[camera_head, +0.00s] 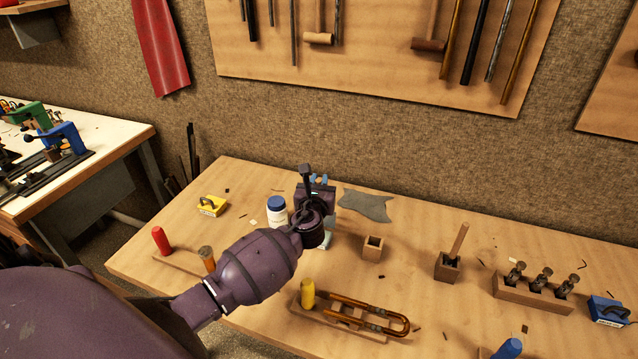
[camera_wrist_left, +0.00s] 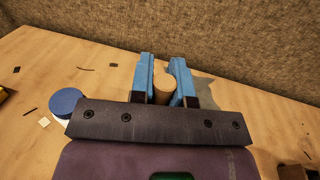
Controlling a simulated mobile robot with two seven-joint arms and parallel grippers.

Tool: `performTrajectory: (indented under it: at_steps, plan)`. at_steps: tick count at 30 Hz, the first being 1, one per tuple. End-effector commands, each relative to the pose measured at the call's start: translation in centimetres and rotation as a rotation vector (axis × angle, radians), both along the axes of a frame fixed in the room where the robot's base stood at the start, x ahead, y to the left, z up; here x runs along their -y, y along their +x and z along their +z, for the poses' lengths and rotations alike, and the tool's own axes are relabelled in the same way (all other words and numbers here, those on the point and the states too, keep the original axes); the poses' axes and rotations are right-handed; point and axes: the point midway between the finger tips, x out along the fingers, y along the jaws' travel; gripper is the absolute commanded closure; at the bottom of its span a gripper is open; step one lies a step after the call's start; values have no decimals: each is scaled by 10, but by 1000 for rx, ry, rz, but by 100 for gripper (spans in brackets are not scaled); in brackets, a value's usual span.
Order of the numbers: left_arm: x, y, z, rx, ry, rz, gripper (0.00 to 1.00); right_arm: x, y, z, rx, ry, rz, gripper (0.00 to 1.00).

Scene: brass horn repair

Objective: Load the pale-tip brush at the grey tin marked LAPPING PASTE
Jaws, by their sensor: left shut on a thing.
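My left gripper (camera_head: 320,181) is over the back of the bench. In the left wrist view its blue fingers (camera_wrist_left: 163,82) are closed on a round wooden handle (camera_wrist_left: 163,87), seen end-on. The lower part of the held thing is hidden, so its tip cannot be seen. A small pale grey patch (camera_head: 326,243) shows just below the wrist; I cannot tell whether it is the paste tin. No LAPPING PASTE marking is readable. Another wooden handle (camera_head: 459,238) stands in a wooden block (camera_head: 447,268) to the right. My right gripper is not in view.
A white jar with blue lid (camera_head: 277,211) stands just left of my gripper. A grey cloth (camera_head: 365,205) and an empty wooden block (camera_head: 373,248) are right of it.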

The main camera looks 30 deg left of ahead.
Motion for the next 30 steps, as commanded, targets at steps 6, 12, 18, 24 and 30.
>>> performTrajectory:
  at_steps: [6, 12, 18, 24, 30]
  plan:
    - [0, 0, 16, -2, 1, 0, 100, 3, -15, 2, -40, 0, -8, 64]
    - [0, 0, 30, 0, 1, -1, 100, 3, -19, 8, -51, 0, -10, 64]
    - [0, 0, 37, 0, 1, -1, 100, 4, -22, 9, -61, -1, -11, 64]
    - [0, 0, 36, 0, 1, -1, 100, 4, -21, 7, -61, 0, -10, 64]
    - [0, 0, 36, 0, 0, 0, 100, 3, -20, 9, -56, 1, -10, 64]
